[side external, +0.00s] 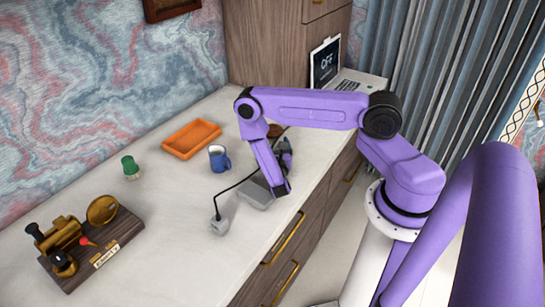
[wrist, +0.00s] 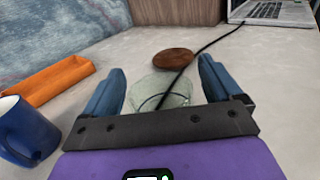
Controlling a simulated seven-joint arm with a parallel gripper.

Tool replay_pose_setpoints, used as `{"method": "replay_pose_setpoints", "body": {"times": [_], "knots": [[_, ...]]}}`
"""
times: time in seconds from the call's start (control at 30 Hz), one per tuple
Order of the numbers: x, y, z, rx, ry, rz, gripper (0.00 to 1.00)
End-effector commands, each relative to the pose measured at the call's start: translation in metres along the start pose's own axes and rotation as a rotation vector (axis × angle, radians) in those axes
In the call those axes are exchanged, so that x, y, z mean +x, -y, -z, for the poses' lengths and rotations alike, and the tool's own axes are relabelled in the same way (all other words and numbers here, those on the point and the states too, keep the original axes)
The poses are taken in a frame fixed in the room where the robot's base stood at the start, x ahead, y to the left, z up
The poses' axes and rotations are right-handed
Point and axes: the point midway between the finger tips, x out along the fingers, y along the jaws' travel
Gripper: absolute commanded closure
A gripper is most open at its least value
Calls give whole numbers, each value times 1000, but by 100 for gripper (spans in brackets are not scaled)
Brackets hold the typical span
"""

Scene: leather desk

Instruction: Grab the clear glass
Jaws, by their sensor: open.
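The clear glass (wrist: 160,90) shows in the wrist view as a pale, see-through shape on the desk, with a black cable visible through or behind it. My gripper (wrist: 162,74) is open, with one blue finger to the left of the glass and one to the right. The dark gripper bar hides the near part of the glass, and I cannot tell whether either finger touches it. In the side view my gripper (side external: 286,150) is low over the desk near its front edge, and I cannot make out the glass there.
A blue mug (side external: 219,159) and an orange tray (side external: 191,139) are to the left of my gripper. A round brown wooden piece (wrist: 173,61) lies beyond the glass. A laptop (wrist: 270,12) is farther back. A grey box (side external: 257,194) and cable lie near the front edge.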

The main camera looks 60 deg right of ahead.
Motion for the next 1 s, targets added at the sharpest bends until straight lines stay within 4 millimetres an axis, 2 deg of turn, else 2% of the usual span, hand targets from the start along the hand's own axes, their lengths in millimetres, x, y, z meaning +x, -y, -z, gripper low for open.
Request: {"method": "replay_pose_setpoints", "body": {"times": [0.17, 0.2, 0.37, 0.77, 1.0], "knots": [[0, 0, 0, 0, 0, -1, 8], [0, 0, 0, 0, 0, -1, 15], [0, 0, 0, 0, 0, -1, 67], [0, -1, -3, 0, 1, -1, 68], [0, -1, -23, 1, 2, -1, 68]]}}
